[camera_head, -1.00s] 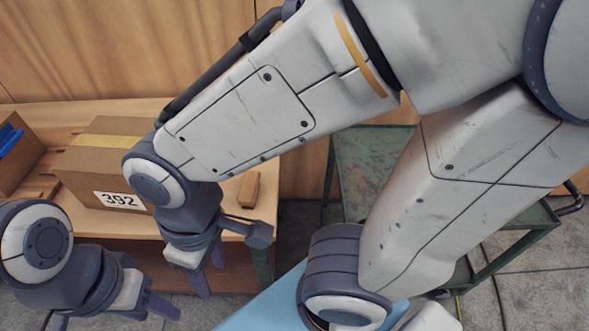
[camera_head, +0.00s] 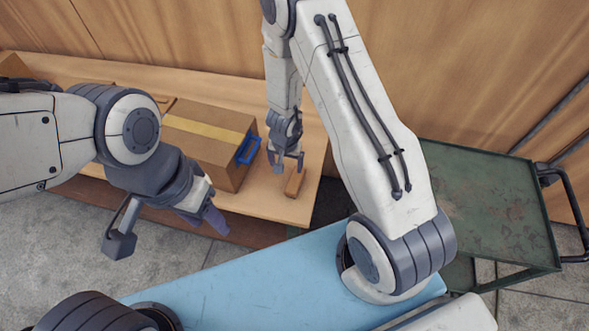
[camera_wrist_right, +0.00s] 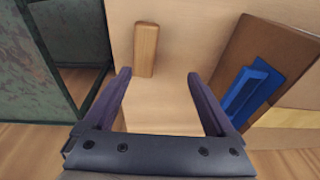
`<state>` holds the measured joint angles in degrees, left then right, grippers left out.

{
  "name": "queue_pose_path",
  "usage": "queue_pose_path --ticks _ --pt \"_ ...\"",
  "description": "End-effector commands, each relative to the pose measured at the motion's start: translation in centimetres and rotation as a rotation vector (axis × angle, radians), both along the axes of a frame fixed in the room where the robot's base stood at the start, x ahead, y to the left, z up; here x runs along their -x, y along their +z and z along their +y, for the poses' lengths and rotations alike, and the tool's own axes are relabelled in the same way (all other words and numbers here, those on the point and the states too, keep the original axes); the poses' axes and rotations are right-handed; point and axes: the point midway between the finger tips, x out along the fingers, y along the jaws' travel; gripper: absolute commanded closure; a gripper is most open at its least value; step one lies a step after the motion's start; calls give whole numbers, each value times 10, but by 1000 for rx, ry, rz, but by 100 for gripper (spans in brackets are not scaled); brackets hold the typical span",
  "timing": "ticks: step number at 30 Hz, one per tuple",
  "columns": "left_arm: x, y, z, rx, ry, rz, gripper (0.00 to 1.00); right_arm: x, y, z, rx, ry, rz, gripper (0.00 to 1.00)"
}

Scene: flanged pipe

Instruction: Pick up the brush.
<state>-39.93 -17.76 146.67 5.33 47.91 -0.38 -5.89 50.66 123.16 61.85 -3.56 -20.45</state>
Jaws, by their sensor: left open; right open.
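The brush appears to be the small wooden block (camera_head: 295,182) lying on the wooden table near its front right corner; no bristles show. In the right wrist view the same brush (camera_wrist_right: 146,50) lies beyond the fingertips, slightly left of the middle between them. My right gripper (camera_head: 286,162) is open and empty, pointing down close to the brush; I see no contact. In the right wrist view the two fingers of this gripper (camera_wrist_right: 159,75) stand wide apart. My left gripper (camera_head: 206,212) is open and empty, in front of the table, well left of the brush.
A cardboard box (camera_head: 200,150) with yellow tape stands left of the brush, with a blue frame-like object (camera_head: 248,149) at its right side. A green metal cart (camera_head: 490,205) stands to the right. The tabletop around the brush is clear.

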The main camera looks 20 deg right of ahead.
Motion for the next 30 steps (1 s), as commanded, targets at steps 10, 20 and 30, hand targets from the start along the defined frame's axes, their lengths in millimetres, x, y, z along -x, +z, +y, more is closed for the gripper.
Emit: queue_pose_path --ticks 10,20,30 --pt "0 -19 0 -1 3 1 50 3 -52 -27 48 -75 23 10" --pt "0 -38 0 0 7 1 50 0 -82 -28 47 -73 22 10" --pt "0 -55 0 0 10 1 50 -3 -116 -31 47 -72 22 10"
